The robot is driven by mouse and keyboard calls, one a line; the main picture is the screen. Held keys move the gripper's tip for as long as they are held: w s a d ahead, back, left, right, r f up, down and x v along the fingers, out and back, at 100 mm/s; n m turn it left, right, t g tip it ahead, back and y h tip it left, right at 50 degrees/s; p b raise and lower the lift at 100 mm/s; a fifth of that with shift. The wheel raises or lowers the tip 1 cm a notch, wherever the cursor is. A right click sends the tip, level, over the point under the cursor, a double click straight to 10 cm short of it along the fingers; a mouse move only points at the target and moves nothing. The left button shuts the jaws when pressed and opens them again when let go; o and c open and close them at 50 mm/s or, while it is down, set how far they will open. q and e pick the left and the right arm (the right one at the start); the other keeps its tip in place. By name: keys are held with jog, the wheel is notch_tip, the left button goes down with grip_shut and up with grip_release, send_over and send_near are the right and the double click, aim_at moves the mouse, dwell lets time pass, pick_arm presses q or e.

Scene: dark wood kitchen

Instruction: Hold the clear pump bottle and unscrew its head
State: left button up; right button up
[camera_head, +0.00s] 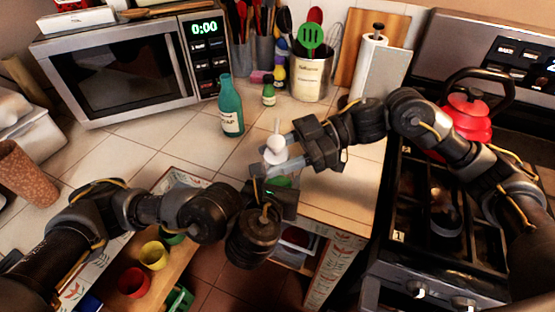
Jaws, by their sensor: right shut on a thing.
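The pump bottle's white head (275,146) shows near the counter's front edge, with its nozzle pointing up. My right gripper (279,150) reaches in from the right and is shut on the white head. My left gripper (272,181) is just below and in front, close to where the bottle's body is. The clear body is mostly hidden by the grippers, and a small green patch shows between them. I cannot tell whether the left fingers are open or closed on the body.
A teal soap bottle (231,107) and a small green bottle (269,94) stand behind on the tiled counter. A microwave (115,70) is at the back left. A stove (440,215) with a red kettle (467,115) is at right.

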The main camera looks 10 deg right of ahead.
jog(key=shift+r, duration=1.4)
pick_arm(q)
jog(key=o, duration=1.2)
jog(key=shift+c, duration=0.2)
jog(key=shift+s, duration=0.1)
jog(key=v, duration=0.7)
jog(key=shift+s, duration=0.1)
